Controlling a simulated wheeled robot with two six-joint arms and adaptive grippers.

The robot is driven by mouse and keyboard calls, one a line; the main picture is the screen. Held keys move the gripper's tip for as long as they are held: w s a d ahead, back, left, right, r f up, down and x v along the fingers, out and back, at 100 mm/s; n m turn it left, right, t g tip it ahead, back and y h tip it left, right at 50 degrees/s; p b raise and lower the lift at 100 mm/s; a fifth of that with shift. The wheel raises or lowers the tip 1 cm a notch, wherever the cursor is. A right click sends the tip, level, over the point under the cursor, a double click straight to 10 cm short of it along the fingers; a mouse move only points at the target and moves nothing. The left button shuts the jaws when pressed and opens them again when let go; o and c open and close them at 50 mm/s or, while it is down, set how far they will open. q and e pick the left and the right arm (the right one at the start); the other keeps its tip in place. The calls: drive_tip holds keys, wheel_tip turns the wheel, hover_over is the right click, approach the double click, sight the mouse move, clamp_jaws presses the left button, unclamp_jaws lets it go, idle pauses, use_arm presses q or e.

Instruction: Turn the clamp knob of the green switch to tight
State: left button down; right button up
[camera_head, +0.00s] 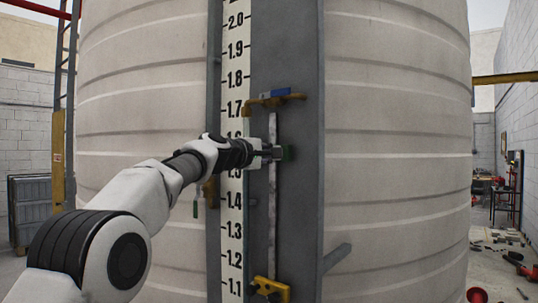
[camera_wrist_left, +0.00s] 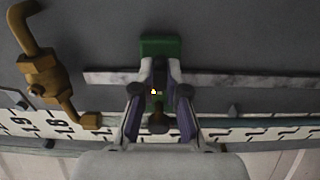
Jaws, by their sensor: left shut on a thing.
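The green switch (camera_head: 288,152) sits on the thin vertical pipe beside the level scale on the tank. In the left wrist view its green body (camera_wrist_left: 160,46) shows just beyond my fingertips. My left gripper (camera_head: 270,152) reaches in from the left at the switch. In the left wrist view the left gripper (camera_wrist_left: 158,78) has its two fingers closed in on the switch's clamp part. A dark brown knob-like piece (camera_wrist_left: 158,122) shows between the fingers. The fingers hide much of the clamp knob, so how tight it is cannot be told. My right gripper is in neither view.
The numbered scale (camera_head: 235,210) runs left of the pipe (camera_head: 272,215). A brass valve (camera_wrist_left: 45,75) shows left in the wrist view.

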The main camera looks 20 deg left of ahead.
use_arm(q)
drive_tip(key=shift+a+r, duration=0.15)
drive_tip(key=c, duration=1.2)
unclamp_jaws()
drive_tip(key=shift+w+a, duration=0.1)
drive_tip(key=shift+a, duration=0.05)
drive_tip(key=v, duration=1.2)
drive_tip(key=shift+w, duration=0.1)
